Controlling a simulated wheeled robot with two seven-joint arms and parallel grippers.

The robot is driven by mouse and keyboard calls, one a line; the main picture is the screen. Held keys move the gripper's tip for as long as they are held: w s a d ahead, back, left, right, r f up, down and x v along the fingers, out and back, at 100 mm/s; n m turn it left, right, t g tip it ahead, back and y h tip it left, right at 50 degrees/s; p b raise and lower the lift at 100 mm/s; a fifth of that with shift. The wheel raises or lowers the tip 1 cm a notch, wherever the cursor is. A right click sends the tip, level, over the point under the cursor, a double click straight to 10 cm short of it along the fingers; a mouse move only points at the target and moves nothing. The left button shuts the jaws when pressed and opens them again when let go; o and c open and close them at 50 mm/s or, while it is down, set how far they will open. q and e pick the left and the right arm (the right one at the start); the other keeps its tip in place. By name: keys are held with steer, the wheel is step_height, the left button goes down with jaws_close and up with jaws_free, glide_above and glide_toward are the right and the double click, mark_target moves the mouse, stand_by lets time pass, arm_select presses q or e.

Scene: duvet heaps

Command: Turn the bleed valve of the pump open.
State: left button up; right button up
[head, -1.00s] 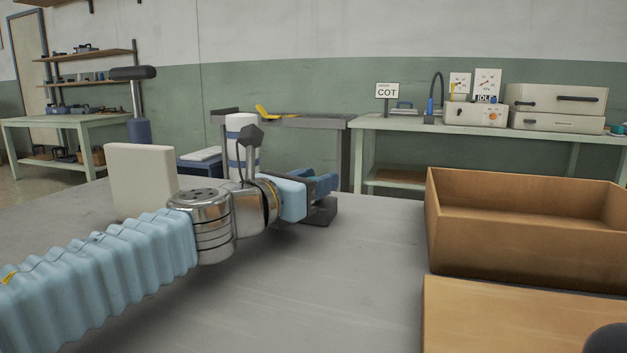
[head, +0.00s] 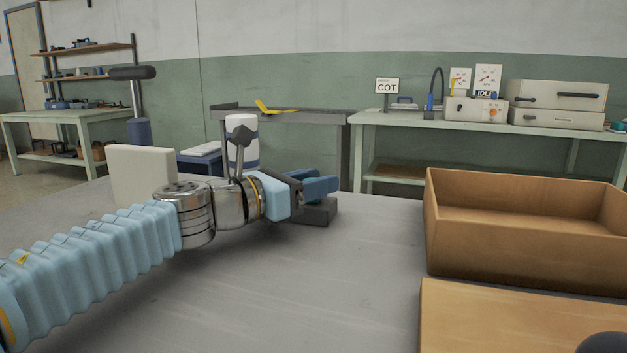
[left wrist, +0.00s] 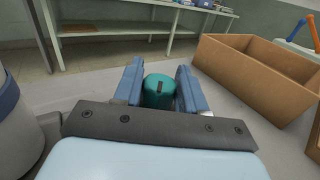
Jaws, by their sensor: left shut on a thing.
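My left gripper (head: 322,186) reaches in from the left over the grey table, its blue fingers low above the top. In the left wrist view its fingers are shut on a teal round knob (left wrist: 158,92), which looks like the bleed valve. The knob is hidden behind the fingers in the head view. A white cylinder with blue bands (head: 243,150), perhaps part of the pump, stands behind my left wrist, partly hidden. My right gripper is not clearly in view.
An open brown box (head: 520,250) stands on the right, with a light wooden surface (head: 500,320) in front of it. A cream panel (head: 142,175) stands upright at the left. A green bench (head: 470,124) with instruments is at the back. The middle table is clear.

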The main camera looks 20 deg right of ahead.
arm_select(q)
steer(key=shift+g, duration=0.3)
stand_by(0.5)
steer(key=o, duration=1)
steer(key=shift+c, duration=0.2)
steer(key=shift+a, duration=0.1)
steer(key=v, duration=1.2)
steer(key=shift+s+a+f, duration=0.1)
steer(key=shift+s+a, duration=0.05)
steer(key=shift+a, duration=0.2)
steer(key=shift+s+a, duration=0.2)
steer(key=shift+a, duration=0.2)
